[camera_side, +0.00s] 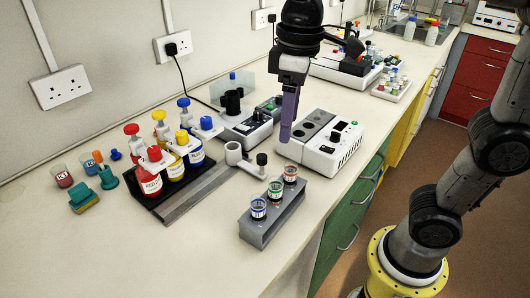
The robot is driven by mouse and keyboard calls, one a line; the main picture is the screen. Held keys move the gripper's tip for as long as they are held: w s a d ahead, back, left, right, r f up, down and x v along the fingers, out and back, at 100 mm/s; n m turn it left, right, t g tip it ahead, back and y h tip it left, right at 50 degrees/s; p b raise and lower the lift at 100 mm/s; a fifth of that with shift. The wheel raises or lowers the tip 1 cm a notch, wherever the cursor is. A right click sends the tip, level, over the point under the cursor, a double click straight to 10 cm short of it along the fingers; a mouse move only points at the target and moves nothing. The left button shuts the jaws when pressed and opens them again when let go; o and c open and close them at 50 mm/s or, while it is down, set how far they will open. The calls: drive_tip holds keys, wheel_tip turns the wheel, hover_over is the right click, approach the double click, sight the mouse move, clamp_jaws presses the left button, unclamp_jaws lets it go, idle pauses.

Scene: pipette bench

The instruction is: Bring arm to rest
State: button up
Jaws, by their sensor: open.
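My gripper (286,136) points straight down over the bench, seen almost edge-on, with a long purple finger part below a pale grey body. It is open, and nothing shows held between its fingers, though one finger may hide the other. Its tip appears close to the left end of a white instrument with dark round wells (318,140); I cannot tell the height between them.
A grey rack (262,232) with three small labelled jars stands at the bench front. A black tray (157,208) with red, yellow and blue bottles is to the left. More instruments stand behind. The bench's front left (150,265) is clear.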

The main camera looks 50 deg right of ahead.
drive_tip(key=s+d+f+m+t, duration=0.4)
drive_tip(key=s+d+f, duration=0.3)
drive_tip(key=s, duration=0.4)
drive_tip(key=shift+s+d+m+t, duration=0.25)
drive_tip(key=shift+d+m+t, duration=0.15)
drive_tip(key=shift+d+t, duration=0.1)
idle(0.4)
